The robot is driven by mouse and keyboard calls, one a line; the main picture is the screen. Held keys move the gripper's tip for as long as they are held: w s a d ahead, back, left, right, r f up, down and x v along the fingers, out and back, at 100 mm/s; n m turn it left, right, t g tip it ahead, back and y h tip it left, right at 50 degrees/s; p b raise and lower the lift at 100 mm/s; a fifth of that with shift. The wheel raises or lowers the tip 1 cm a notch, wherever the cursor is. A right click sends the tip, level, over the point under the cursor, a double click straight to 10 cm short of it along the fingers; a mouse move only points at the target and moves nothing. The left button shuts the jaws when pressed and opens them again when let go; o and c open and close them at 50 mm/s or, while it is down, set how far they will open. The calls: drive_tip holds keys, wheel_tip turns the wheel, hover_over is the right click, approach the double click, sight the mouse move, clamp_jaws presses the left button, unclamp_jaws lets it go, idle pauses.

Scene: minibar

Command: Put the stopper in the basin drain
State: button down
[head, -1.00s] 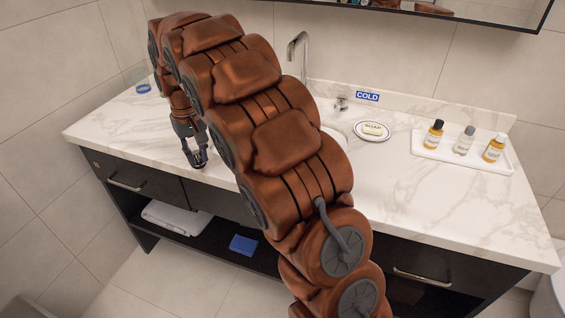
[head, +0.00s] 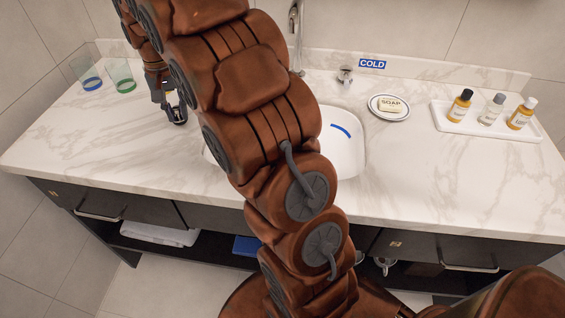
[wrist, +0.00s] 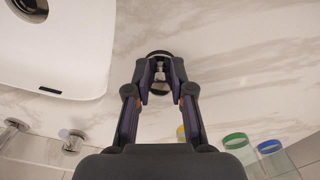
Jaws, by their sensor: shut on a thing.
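My gripper (wrist: 160,82) is shut on the stopper (wrist: 159,58), a dark round disc with a shiny knob between the fingertips. In the head view, my gripper (head: 172,104) holds the dark stopper (head: 177,118) at the counter left of the basin. I cannot tell whether the stopper touches the counter. The white basin (head: 345,155) is partly hidden behind my arm. In the wrist view, the basin (wrist: 60,50) is at the upper left, apart from the stopper. Its dark round drain (wrist: 30,7) is at the top edge; my arm hides it in the head view.
The spout (head: 295,35) and a tap (head: 345,75) stand behind the basin. Blue-banded (head: 91,80) and green-banded (head: 125,82) glasses stand at the back left. A soap dish (head: 389,107) and a bottle tray (head: 487,121) are on the right. The front-left counter is clear.

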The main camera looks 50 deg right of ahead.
drive_tip(key=s+d+f+m+b, duration=0.3)
drive_tip(key=s+d+m, duration=0.6)
drive_tip(key=s+m, duration=0.15)
drive_tip(key=s+d+f+m+b, duration=0.3)
drive_tip(key=s+d+m+b, duration=0.1)
drive_tip(key=s+d+m, duration=0.7)
drive_tip(key=shift+m, duration=0.55)
drive_tip(key=f, duration=0.2)
drive_tip(key=w+a+f, duration=0.1)
drive_tip(key=f, duration=0.1)
drive_tip(key=w+f, duration=0.1)
drive_tip(key=shift+a+f, duration=0.2)
drive_tip(key=shift+f, duration=0.2)
drive_tip(key=shift+w+f, duration=0.15)
drive_tip(key=shift+f, duration=2.1)
drive_tip(key=shift+f, duration=0.2)
drive_tip(key=c, duration=1)
unclamp_jaws()
drive_tip(key=shift+r, duration=0.15)
wheel_tip(320, 180, up, 12)
drive_tip(key=shift+r, duration=0.1)
drive_tip(key=shift+p, duration=0.3)
